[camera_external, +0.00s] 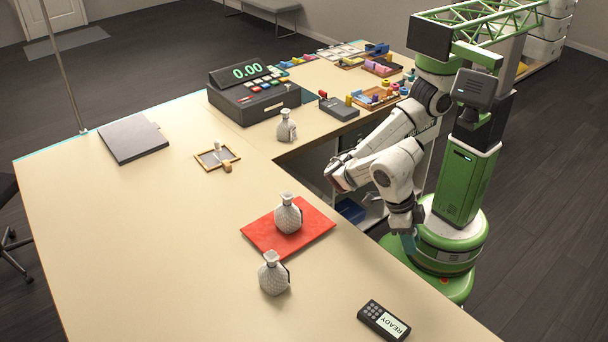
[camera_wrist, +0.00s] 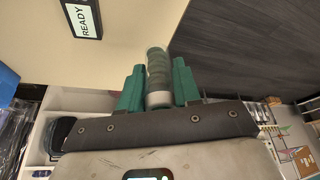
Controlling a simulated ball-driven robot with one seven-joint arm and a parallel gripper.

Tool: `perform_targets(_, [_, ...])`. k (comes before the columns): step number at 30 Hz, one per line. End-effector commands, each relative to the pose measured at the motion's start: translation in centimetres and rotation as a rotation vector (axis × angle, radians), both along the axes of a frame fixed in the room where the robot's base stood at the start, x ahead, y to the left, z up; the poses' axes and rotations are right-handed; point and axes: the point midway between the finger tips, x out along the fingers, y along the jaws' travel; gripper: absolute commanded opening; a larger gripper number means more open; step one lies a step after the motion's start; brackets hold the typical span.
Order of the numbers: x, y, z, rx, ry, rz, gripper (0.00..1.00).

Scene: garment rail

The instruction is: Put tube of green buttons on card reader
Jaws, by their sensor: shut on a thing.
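My gripper (camera_wrist: 158,88) is shut on the tube of green buttons (camera_wrist: 158,72). The tube is clear with dark green discs inside and a pale end, held between the teal fingers in the wrist view. In the external view my gripper (camera_external: 408,243) hangs at the counter's right edge, and I cannot make out the tube there. The card reader (camera_external: 384,320) lies on the counter near its front right, dark with a keypad and a lit READY screen. It also shows at the top left of the wrist view (camera_wrist: 82,18), apart from the tube.
A red mat (camera_external: 259,240) bears a pale textured bottle (camera_external: 288,214); another bottle (camera_external: 273,273) stands in front of it. A third bottle (camera_external: 286,126) stands near the cash register (camera_external: 252,96). The counter around the card reader is clear.

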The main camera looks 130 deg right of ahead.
Motion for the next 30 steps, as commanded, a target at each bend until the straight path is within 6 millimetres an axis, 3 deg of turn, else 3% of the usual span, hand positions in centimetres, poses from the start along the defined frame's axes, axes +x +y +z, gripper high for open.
perform_targets(5, [-0.6, 1.3, -0.2, 0.003, 0.004, 0.066, 0.03])
perform_targets(18, [7.7, 4.3, -4.2, 0.000, 0.005, 0.062, 0.03])
perform_targets(24, [10.2, 5.3, -7.7, 0.000, 0.004, 0.063, 0.03])
perform_targets(30, [11.4, 5.8, -9.2, 0.002, 0.003, 0.065, 0.03])
